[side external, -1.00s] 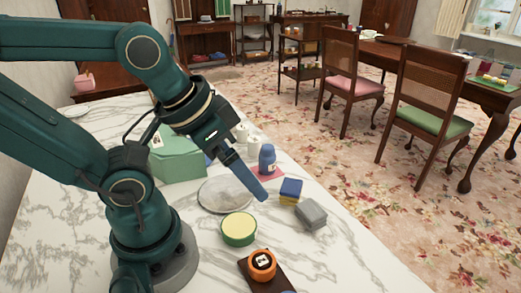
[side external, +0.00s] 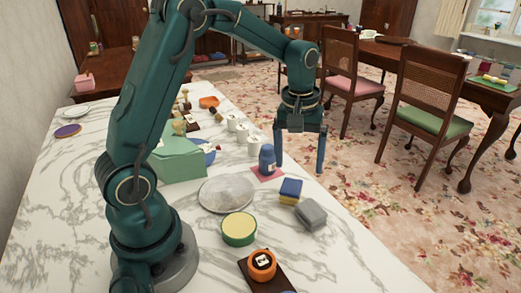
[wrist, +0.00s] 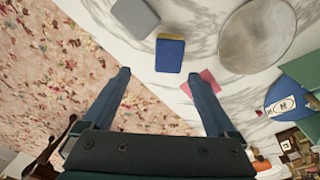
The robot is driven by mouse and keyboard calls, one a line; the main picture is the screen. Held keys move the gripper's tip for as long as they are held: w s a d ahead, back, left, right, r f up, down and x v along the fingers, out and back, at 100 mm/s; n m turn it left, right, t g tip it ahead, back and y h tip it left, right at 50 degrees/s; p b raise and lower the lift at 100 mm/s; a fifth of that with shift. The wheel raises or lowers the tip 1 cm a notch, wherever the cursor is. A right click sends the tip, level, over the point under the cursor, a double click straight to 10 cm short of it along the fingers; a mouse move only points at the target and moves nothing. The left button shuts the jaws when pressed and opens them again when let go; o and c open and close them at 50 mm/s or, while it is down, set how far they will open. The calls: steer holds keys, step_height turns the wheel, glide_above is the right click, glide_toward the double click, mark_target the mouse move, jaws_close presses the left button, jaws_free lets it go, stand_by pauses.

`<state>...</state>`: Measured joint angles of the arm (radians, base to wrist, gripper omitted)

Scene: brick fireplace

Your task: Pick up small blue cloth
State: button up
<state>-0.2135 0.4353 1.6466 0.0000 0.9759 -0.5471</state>
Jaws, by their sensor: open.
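No plainly flat blue cloth can be made out. A small blue block with a yellow lower layer (side external: 290,190), like a sponge or folded cloth, lies near the counter's right edge. It shows blue side up in the wrist view (wrist: 169,54). A partly hidden flat blue thing (side external: 209,156) lies behind the green box; I cannot tell what it is. My gripper (side external: 300,170) is open and empty, fingers pointing down, near the counter's right edge behind the blue-and-yellow block. In the wrist view the block appears beyond the fingertips (wrist: 160,75), apart from them.
A grey block (side external: 311,214), a round grey plate (side external: 226,195), a yellow-topped green tin (side external: 239,228) and a green box (side external: 177,162) share the marble counter. Flowered carpet lies right.

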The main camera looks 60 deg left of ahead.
mark_target(292, 185)
steer(key=shift+g, duration=0.5)
steer(key=f, duration=0.6)
steer(key=shift+s+a+f, duration=0.25)
steer(key=shift+s+a, duration=0.1)
steer(key=shift+a, duration=0.05)
steer(key=shift+f, duration=0.75)
jaws_close()
steer(key=shift+r, duration=0.15)
